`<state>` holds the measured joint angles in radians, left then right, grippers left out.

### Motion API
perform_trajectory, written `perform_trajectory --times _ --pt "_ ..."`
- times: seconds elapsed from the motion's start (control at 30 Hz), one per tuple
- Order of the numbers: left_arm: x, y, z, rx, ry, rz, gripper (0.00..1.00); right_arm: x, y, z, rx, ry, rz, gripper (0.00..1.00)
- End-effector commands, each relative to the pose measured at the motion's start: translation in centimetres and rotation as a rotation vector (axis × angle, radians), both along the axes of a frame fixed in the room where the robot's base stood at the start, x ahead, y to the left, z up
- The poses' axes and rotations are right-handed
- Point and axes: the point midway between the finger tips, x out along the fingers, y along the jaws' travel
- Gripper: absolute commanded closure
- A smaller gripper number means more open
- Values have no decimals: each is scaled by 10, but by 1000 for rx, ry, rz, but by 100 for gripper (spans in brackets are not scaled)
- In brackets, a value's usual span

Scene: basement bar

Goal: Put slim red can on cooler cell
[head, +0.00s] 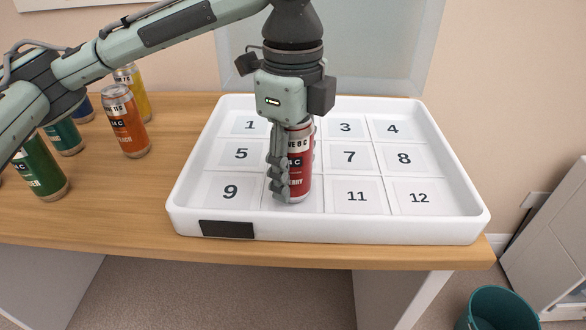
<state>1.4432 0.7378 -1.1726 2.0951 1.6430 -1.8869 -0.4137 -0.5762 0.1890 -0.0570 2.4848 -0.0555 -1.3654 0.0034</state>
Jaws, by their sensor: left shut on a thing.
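The slim red can (301,165) is upright in my left gripper (286,180), whose fingers close around its side. The white cooler tray (330,232) lies on the table with a grid of numbered cells. The can's base appears over the front row, between the cells marked 9 (230,192) and 11 (356,196). I cannot tell whether the base touches the tray floor. The can and gripper hide the numbers in that column. My right gripper is out of view.
An orange can (125,122), a yellow can (134,90), green cans (41,168) and a blue can (84,108) stand on the wooden table (115,205) left of the tray. A raised translucent lid (385,50) is behind the tray. A teal bin (497,308) stands on the floor at right.

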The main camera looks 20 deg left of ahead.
Motion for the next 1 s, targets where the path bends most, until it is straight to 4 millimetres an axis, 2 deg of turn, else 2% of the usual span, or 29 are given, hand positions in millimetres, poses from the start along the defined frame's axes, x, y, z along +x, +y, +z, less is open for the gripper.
perform_trajectory --times 0.37,0.4,0.57,0.93,1.0 --pt "0 0 -2 -1 0 1 94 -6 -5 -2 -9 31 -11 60" --pt "0 0 -2 0 0 0 53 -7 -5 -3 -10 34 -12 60" --pt "0 0 -2 0 0 1 35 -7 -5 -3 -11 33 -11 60" --pt "0 0 -1 0 -1 1 35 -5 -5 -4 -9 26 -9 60" --pt "1 0 7 -1 -2 1 35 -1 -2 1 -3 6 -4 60"
